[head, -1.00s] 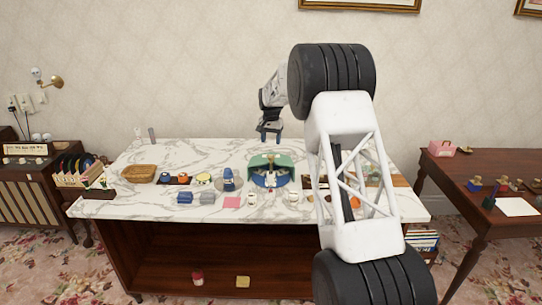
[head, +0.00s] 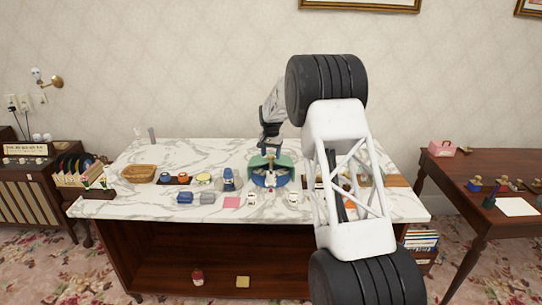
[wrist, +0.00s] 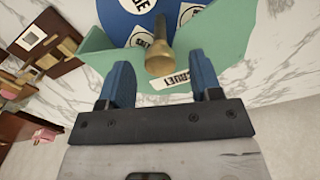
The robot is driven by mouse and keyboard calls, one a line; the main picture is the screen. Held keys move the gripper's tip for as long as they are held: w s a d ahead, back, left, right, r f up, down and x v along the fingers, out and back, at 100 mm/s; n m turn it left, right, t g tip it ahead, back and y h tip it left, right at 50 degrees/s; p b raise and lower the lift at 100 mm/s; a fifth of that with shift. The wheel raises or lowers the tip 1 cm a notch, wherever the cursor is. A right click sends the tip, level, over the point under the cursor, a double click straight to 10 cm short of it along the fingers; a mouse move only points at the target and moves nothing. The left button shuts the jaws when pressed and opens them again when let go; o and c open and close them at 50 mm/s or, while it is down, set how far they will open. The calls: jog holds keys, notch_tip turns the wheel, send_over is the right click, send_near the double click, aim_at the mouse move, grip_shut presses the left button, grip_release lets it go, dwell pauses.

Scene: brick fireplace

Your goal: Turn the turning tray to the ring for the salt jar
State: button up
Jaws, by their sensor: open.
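The turning tray (head: 265,181) is a blue disc with white labels inside a green surround (head: 285,162) on the marble table. In the wrist view the blue disc (wrist: 190,30) shows at the top, with a brass peg (wrist: 159,58) standing up toward me. A label on the green rim (wrist: 178,80) seems to end in "RUET"; other labels are cut off or tilted. My gripper (wrist: 160,72) is open, its blue fingers on either side of the peg's line and apart from it. In the head view my gripper (head: 269,147) is above the green surround's back.
A blue shaker-like item (head: 228,180), blue-grey boxes (head: 185,198) and small white jars (head: 252,199) stand near the tray. A wicker basket (head: 139,173) sits at left. Items at the right are partly behind my arm. The marble behind the tray is mostly clear.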

jog(key=shift+f, duration=0.4)
grip_shut()
